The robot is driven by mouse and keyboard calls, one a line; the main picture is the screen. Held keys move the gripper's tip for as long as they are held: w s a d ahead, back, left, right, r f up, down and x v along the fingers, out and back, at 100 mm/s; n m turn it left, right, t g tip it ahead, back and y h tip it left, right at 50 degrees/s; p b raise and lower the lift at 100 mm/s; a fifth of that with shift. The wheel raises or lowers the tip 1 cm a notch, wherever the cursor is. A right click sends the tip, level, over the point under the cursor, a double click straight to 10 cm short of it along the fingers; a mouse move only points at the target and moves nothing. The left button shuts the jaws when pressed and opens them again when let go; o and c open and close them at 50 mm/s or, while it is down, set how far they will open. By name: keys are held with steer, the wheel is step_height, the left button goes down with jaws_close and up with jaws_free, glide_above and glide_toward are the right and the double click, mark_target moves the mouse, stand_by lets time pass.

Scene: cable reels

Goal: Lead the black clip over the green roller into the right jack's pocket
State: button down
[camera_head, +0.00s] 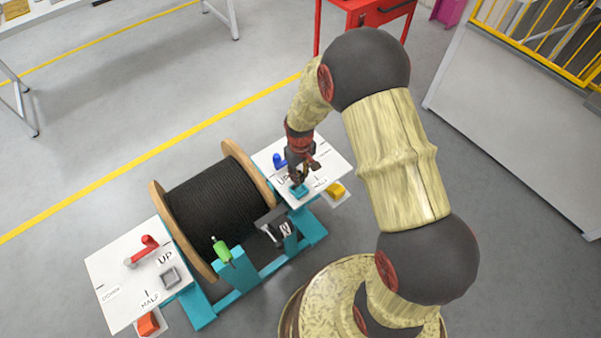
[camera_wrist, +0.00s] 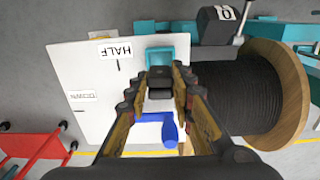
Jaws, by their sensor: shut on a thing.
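My gripper (camera_head: 301,178) is over the right jack's white panel (camera_head: 327,160), just at the teal pocket (camera_head: 298,191). In the wrist view my fingertips (camera_wrist: 159,76) are shut on the dark block of the black clip (camera_wrist: 160,77). The teal pocket (camera_wrist: 168,50) shows right beyond the clip there; I cannot tell whether the clip is inside it or above it. The green roller (camera_head: 221,250) stands on a teal bracket in front of the reel. No cable over the roller can be made out.
The reel (camera_head: 212,205) of black cable stands between the two jacks. The right jack has a blue lever (camera_head: 279,160); the left panel (camera_head: 110,280) has a red lever (camera_head: 143,249) and a grey pocket (camera_head: 170,276). A red cart (camera_head: 364,15) stands behind.

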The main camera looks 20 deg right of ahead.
steer(key=shift+f, duration=0.25)
steer(key=shift+w+f+b, duration=0.1)
steer(key=shift+f+b, duration=2.3)
steer(key=shift+f, duration=0.95)
steer(key=c, duration=1.5)
jaws_free()
steer(key=shift+o, duration=0.2)
step_height(320, 180, up, 12)
steer(key=shift+a+r, duration=0.1)
